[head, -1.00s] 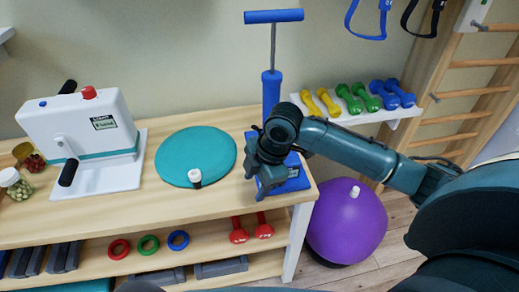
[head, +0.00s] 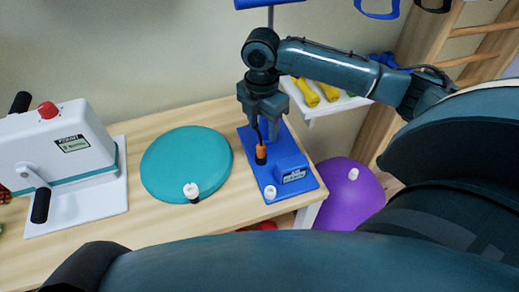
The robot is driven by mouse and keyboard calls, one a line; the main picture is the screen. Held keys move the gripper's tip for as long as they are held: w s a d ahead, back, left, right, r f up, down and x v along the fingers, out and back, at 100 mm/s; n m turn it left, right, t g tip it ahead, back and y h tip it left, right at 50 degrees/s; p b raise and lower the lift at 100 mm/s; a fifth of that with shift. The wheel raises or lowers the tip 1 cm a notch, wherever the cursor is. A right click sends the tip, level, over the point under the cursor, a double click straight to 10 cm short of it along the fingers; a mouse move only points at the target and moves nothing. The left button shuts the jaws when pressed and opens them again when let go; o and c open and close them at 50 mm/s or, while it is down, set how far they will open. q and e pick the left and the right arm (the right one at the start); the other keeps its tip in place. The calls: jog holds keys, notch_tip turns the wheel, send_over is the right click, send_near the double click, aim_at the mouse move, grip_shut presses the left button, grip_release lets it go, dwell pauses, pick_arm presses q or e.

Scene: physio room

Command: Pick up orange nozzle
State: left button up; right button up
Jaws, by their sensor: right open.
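The orange nozzle (head: 261,151) stands upright on the blue base of the pump (head: 293,162), with a dark lower end and a thin dark hose running up from it. My right gripper (head: 263,122) is open and points down just above the nozzle. Its fingers sit either side of the hose, and I cannot tell whether they touch anything. My right arm hides most of the pump's upright body; its blue handle (head: 268,3) shows at the top edge. My left gripper is not in view.
A teal disc (head: 187,165) with a white-capped plug (head: 191,190) lies left of the pump on the wooden bench (head: 135,225). A white crank machine (head: 60,155) stands further left. A purple ball (head: 350,190) is beyond the bench's right end.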

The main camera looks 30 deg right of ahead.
aim_at(261, 145)
notch_tip(261, 145, down, 8)
jog(key=shift+a+f, duration=0.1)
jog(key=shift+f, duration=0.15)
jog(key=shift+c, duration=0.5)
jog(key=shift+w, duration=0.1)
jog(key=c, duration=0.9)
